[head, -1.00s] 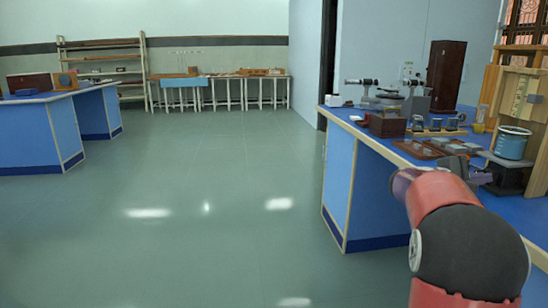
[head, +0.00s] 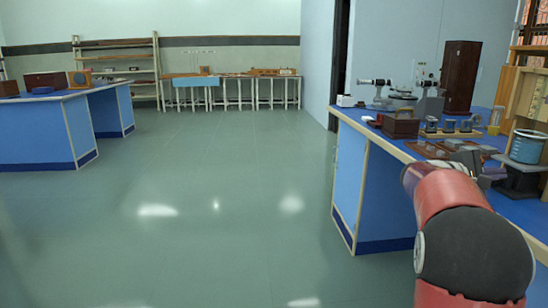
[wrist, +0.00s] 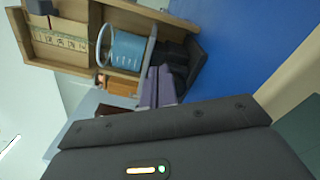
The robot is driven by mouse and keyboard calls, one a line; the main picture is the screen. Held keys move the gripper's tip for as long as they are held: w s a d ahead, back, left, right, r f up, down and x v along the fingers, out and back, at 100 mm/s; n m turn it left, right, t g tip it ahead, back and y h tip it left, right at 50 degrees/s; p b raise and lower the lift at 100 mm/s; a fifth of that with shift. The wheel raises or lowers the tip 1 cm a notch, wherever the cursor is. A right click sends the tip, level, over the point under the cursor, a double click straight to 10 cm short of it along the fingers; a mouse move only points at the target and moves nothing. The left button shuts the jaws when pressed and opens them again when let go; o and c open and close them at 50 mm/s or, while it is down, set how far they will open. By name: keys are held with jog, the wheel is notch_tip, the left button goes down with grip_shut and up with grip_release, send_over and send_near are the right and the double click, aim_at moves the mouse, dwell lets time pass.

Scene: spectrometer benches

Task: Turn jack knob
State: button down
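The jack (head: 518,182) is a black stand at the right of the bench in the head view, under a blue container (head: 527,149). In the wrist view the jack (wrist: 182,62) appears sideways, beside the blue container (wrist: 127,50). I cannot make out its knob; it may be hidden behind my fingers. My gripper (wrist: 158,88) points toward the jack. Its two purplish-grey fingers lie side by side with no clear gap, and nothing shows between them. In the head view my gripper (head: 472,160) is just left of the jack, partly hidden by my arm.
The blue-topped bench (head: 345,187) holds a spectrometer (head: 400,98), a dark wooden box (head: 461,76) and small parts. A wooden frame (wrist: 60,40) stands close to the container. Open floor (head: 220,200) lies left of the bench; another bench (head: 40,135) stands far left.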

jog(key=shift+s+r, duration=0.1)
jog(key=shift+r, duration=0.15)
jog(key=a+b, duration=0.2)
jog(key=a, duration=0.4)
jog(key=shift+s, duration=0.3)
jog(key=shift+s+d+f+p, duration=0.1)
jog(key=shift+d+f+p, duration=0.35)
jog(key=shift+d, duration=0.55)
jog(key=shift+s+d+f+p, duration=0.1)
jog(key=shift+d+f+p, duration=0.35)
jog(key=shift+d, duration=0.6)
jog(key=shift+s+d+f+p, duration=0.1)
jog(key=shift+d+f+p, duration=0.35)
jog(key=shift+d, duration=0.55)
jog(key=shift+w, duration=0.2)
